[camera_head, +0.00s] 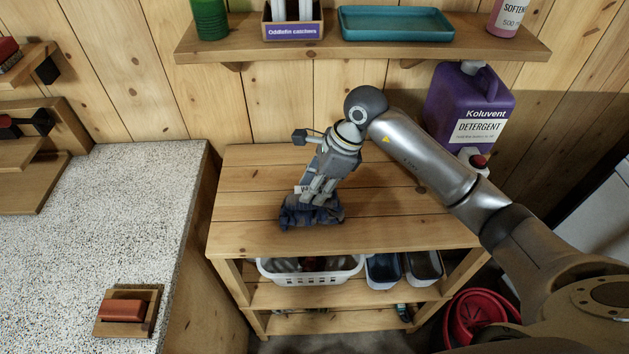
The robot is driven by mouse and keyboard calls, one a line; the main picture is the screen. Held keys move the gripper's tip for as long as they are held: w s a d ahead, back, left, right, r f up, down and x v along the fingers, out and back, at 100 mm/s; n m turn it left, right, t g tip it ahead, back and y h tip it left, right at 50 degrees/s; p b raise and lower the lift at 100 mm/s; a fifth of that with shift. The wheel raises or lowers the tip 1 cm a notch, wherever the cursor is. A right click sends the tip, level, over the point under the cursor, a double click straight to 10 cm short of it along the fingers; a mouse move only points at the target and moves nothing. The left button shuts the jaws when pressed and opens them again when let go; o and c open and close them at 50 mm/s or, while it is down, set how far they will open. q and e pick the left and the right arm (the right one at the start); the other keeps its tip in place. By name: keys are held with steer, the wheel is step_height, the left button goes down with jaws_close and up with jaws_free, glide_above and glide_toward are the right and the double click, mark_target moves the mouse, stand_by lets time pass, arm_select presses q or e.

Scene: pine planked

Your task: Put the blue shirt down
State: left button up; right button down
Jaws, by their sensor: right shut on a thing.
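The blue shirt (298,214) is a small, dark blue, crumpled bundle at the top of the wooden shelf unit (238,228), near its front left part. My right gripper (319,198) points down onto the shirt and is shut on it. The shirt appears to touch the wooden top, but the gripper hides part of it and I cannot tell if its full weight rests there. My left gripper is not in view.
A purple detergent jug (470,104) stands at the back right. A wall shelf (370,42) with a teal tray (395,24) hangs above. A white basket (311,275) sits below. A speckled counter (90,230) is at left. The wooden top is mostly clear.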

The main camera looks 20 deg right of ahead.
steer(key=shift+f+b, duration=0.2)
steer(key=shift+b, duration=0.1)
steer(key=c, duration=1.1)
jaws_free()
steer(key=shift+r, duration=0.1)
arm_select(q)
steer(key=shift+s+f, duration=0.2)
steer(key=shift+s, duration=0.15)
arm_select(e)
steer(key=shift+r+p, duration=0.25)
steer(key=shift+p, duration=0.1)
arm_select(q)
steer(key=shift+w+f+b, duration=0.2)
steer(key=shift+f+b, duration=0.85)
steer(key=shift+b, duration=0.3)
arm_select(e)
steer(key=v, duration=1.1)
steer(key=shift+d+r, duration=0.25)
steer(key=shift+r, duration=0.1)
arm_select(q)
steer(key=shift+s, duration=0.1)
arm_select(e)
steer(key=shift+s, duration=0.1)
